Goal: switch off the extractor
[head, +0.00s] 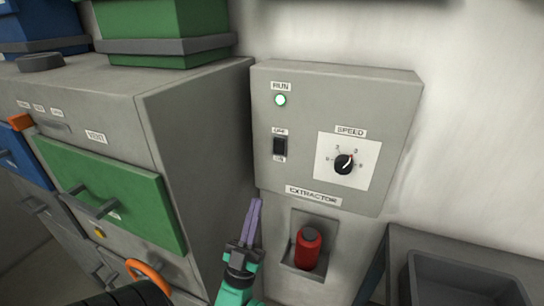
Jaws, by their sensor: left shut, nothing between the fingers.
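The extractor (398,136) is a grey control box on the wall. It has a RUN lamp (280,100) that glows white with a green rim. Below the lamp is a black rocker switch (280,146) with a small label above and below it. A black speed knob (343,164) sits on a white dial plate to the right. My left gripper (255,204) has its purple fingers shut and empty, pointing up, below and left of the switch near the box's lower left corner. I cannot tell whether it touches the box. My right gripper is not in view.
A red cylinder (308,248) sits in a recess under the extractor. A grey cabinet (195,150) with a green drawer front (105,190) stands close at the left. A dark grey bin (465,280) is at the lower right. The wall right of the box is clear.

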